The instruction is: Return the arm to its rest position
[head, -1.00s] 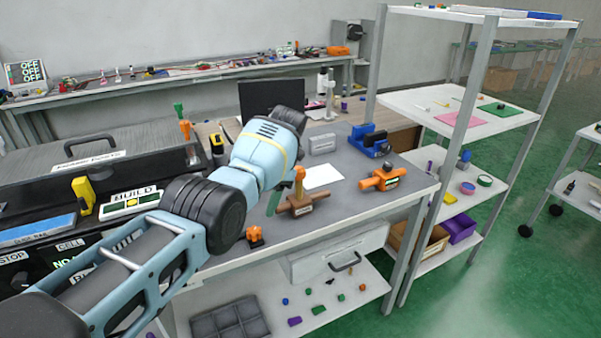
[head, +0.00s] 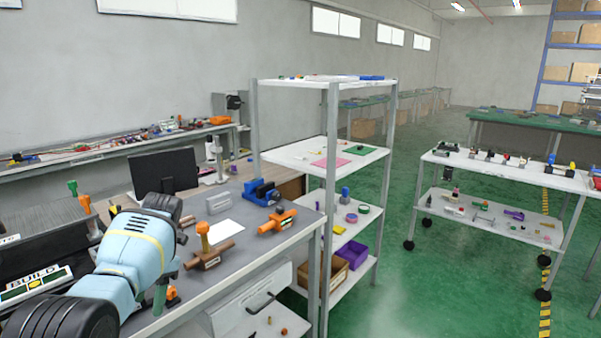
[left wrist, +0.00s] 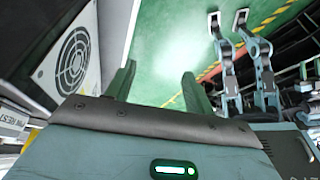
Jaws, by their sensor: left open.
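My left arm comes in at the lower left of the head view. My left gripper (head: 160,296) is mostly hidden behind its own wrist there, with a green finger showing beside the bench edge. In the left wrist view, its two green fingers (left wrist: 157,88) stand apart with nothing between them, over green floor. A brown lever fixture (head: 208,257) with an upright orange handle stands on the grey bench, right of the wrist. An orange lever fixture (head: 278,222) sits farther right near the bench edge. I see no contact with either. My right gripper is not in view.
A blue vise (head: 262,192), white sheet (head: 220,231) and monitor (head: 164,171) are on the bench. A white shelf rack (head: 332,210) stands close to its right end. Green floor (head: 420,290) is open between the rack and a white cart (head: 500,170).

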